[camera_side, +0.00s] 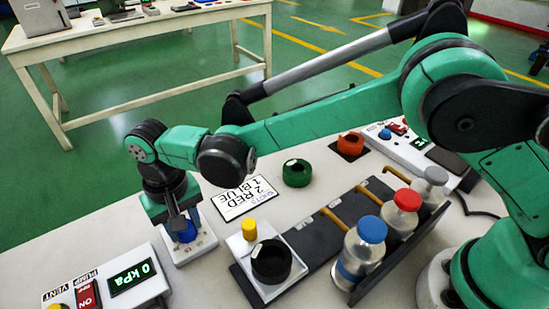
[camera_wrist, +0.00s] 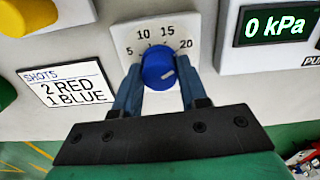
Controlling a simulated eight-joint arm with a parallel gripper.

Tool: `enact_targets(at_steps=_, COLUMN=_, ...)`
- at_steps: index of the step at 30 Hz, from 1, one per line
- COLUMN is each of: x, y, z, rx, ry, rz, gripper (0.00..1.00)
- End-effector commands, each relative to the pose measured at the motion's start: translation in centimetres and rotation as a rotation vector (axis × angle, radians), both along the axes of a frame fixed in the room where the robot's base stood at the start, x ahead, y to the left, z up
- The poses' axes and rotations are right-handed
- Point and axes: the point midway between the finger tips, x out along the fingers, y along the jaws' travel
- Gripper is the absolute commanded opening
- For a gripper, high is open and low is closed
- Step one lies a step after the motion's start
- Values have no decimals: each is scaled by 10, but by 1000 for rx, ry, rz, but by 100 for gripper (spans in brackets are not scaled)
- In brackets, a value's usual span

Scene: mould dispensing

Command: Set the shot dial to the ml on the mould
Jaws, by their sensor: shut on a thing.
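The shot dial is a blue knob (camera_wrist: 158,66) on a white plate marked 5, 10, 15 and 20. Its pale pointer line points right and slightly up, toward the 20 side. My gripper (camera_wrist: 157,92) is shut on the knob, one finger on each side. In the side view, my gripper (camera_side: 180,226) points down over the dial's white block (camera_side: 193,249) and partly hides the blue knob. A black ring-shaped mould (camera_side: 272,262) sits on a white stand, with a small pale tag on it. A green mould (camera_side: 297,173) and an orange mould (camera_side: 350,144) stand behind. No ml figure is readable on them.
A card (camera_wrist: 67,85) reads SHOTS, 2 RED, 1 BLUE. A pump box (camera_side: 133,278) reading 0 kPa stands left of the dial in the side view. A rack (camera_side: 400,255) holds blue-, red- and grey-capped bottles. A yellow knob (camera_side: 249,229) is near the black mould.

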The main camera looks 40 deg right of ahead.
Motion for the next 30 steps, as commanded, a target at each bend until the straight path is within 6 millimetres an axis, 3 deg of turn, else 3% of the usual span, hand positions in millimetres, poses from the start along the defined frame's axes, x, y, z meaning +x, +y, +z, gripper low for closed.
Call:
enact_targets(at_steps=9, x=0, y=0, z=1, rx=0, ry=1, rz=-4, gripper=0)
enact_targets(at_steps=10, x=0, y=0, z=1, rx=0, ry=1, rz=-4, gripper=40)
enact_targets(at_steps=13, x=0, y=0, z=1, rx=0, ry=1, rz=-4, gripper=69)
enact_targets(at_steps=23, x=0, y=0, z=2, rx=0, ry=0, rz=-2, gripper=69)
enact_targets(at_steps=30, x=0, y=0, z=36, rx=0, ry=0, rz=-2, gripper=69)
